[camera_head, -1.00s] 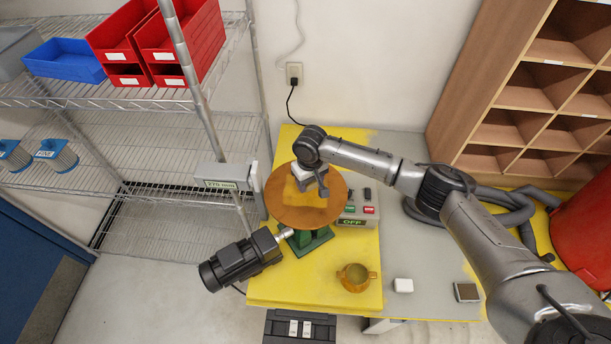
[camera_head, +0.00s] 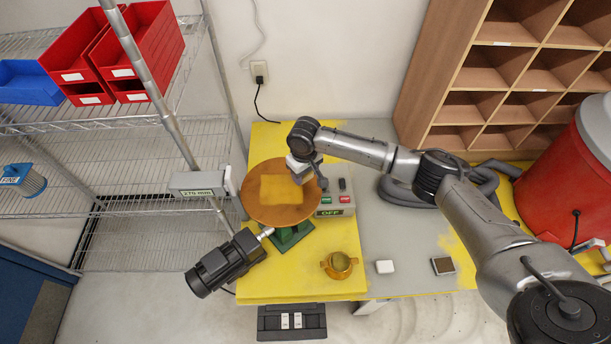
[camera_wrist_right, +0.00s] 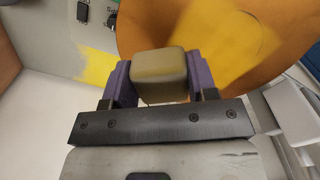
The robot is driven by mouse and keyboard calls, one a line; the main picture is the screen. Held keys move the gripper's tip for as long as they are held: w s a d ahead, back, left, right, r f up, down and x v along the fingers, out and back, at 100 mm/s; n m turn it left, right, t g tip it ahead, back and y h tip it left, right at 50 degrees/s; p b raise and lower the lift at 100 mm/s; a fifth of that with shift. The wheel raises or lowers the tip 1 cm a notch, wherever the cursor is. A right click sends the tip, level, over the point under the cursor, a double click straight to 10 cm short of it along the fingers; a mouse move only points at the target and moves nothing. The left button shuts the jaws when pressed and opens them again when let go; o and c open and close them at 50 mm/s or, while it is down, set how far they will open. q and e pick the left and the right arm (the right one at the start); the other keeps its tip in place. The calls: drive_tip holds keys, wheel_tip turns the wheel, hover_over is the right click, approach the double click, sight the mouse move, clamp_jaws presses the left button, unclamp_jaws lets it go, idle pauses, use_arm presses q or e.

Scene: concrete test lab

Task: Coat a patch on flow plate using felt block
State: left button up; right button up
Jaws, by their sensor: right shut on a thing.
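The flow plate (camera_head: 262,212) is a round orange-brown disc on a green stand (camera_head: 290,238). A yellow-orange, roughly square patch (camera_head: 281,189) lies on its upper middle. My right gripper (camera_head: 301,175) is at the plate's right edge. In the right wrist view, its purple fingers are shut on the felt block (camera_wrist_right: 159,76), a rounded yellowish-beige block. The plate (camera_wrist_right: 225,40) shows beyond the block there; whether they touch I cannot tell. My left gripper is not in view.
A control box (camera_head: 336,200) reading OFF stands right of the plate. A motor (camera_head: 225,262) is at its lower left, and a display reading 270 mm (camera_head: 198,184) at its left. A brass cup (camera_head: 339,265), a white block (camera_head: 385,267) and a dark square piece (camera_head: 443,266) sit in front.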

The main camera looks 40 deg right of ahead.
drive_tip(key=shift+r, duration=2.45)
